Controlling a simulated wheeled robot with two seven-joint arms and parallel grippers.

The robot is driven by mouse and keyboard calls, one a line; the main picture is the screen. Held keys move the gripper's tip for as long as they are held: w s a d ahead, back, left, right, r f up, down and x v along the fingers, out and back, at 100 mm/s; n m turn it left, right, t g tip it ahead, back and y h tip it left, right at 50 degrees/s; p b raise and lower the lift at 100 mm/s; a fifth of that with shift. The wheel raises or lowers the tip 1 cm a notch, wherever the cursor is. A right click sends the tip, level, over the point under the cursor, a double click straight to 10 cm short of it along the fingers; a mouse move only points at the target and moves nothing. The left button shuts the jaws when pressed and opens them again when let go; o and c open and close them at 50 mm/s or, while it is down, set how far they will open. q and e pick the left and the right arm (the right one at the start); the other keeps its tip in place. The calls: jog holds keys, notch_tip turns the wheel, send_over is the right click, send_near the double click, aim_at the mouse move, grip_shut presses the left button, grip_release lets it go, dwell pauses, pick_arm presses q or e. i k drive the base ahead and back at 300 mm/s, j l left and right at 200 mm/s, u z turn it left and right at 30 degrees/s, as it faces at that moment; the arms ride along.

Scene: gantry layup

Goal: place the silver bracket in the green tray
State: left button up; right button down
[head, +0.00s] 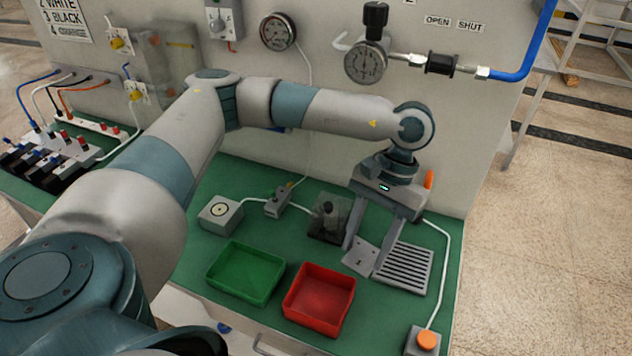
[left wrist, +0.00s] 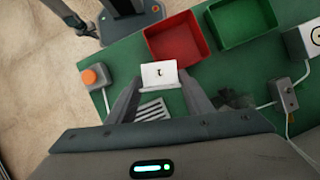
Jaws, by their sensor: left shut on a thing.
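The silver bracket (head: 360,256) is a pale flat plate with a dark mark on its face. My left gripper (head: 361,256) is shut on it, just above the near-left edge of a slotted grey rack. In the left wrist view the bracket (left wrist: 160,74) sits between the fingertips (left wrist: 155,88). The green tray (head: 245,272) looks empty and lies to the left of the gripper; it also shows in the left wrist view (left wrist: 242,20).
A red tray (head: 319,299) lies between the green tray and the rack (head: 406,267). A dark clear-sided box (head: 328,217) stands behind the gripper. An orange button box (head: 427,340) is at the near right. A panel with gauges (head: 278,32) rises behind.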

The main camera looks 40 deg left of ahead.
aim_at(247, 275)
jog(key=j+u, duration=0.4)
jog(key=i+j+u, duration=0.1)
jog(key=j+u, duration=0.25)
jog(key=i+j+u, duration=0.1)
jog(key=j+u, duration=0.15)
jog(key=u, duration=0.15)
